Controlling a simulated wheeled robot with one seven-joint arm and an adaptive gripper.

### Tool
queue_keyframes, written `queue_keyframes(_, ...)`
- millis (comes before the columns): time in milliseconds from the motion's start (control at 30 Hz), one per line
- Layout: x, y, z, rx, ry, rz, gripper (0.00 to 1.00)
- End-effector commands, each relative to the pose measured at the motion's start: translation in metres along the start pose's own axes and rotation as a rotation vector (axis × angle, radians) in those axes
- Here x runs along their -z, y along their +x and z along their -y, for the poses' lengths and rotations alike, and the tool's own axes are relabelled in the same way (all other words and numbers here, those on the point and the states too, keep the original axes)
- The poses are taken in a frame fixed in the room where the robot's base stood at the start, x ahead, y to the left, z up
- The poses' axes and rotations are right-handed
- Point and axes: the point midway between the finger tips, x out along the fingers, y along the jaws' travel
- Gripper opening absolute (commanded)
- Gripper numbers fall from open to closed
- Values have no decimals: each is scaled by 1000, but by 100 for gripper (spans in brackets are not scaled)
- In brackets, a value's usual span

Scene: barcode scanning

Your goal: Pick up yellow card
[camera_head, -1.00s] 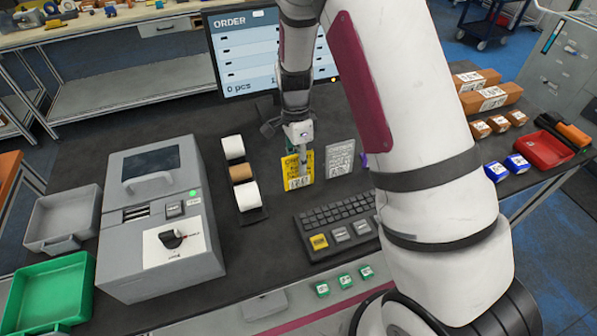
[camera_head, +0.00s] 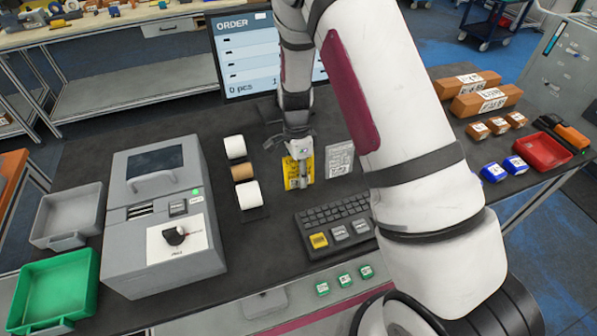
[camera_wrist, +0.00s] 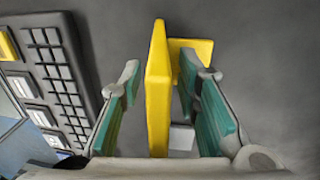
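The yellow card (camera_head: 290,172) stands upright on the dark table, in front of the monitor. My gripper (camera_head: 299,172) is down at the card and hides part of it. In the wrist view the card (camera_wrist: 158,95) shows edge-on between the two teal-padded fingers of my gripper (camera_wrist: 160,72). The fingers are apart, one on each side of the card. A clear gap shows on the left side and a narrower one on the right. Part of the card's yellow base shows behind the right finger.
A grey card (camera_head: 340,158) stands close to the right of the yellow one. A keyboard (camera_head: 337,222) lies in front. A rack of label rolls (camera_head: 252,214) is to the left. The order monitor (camera_head: 262,62) stands behind.

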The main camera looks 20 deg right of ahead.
Motion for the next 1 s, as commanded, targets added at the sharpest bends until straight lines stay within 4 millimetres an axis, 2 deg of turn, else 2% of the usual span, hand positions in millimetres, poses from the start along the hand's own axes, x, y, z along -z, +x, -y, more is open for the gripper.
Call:
queue_keyframes(367,0,2,0,0,0,0,30)
queue_keyframes(400,0,2,0,0,0,0,28)
queue_keyframes(533,0,2,0,0,0,0,0)
queue_keyframes(1000,0,-1,0,0,0,0,0)
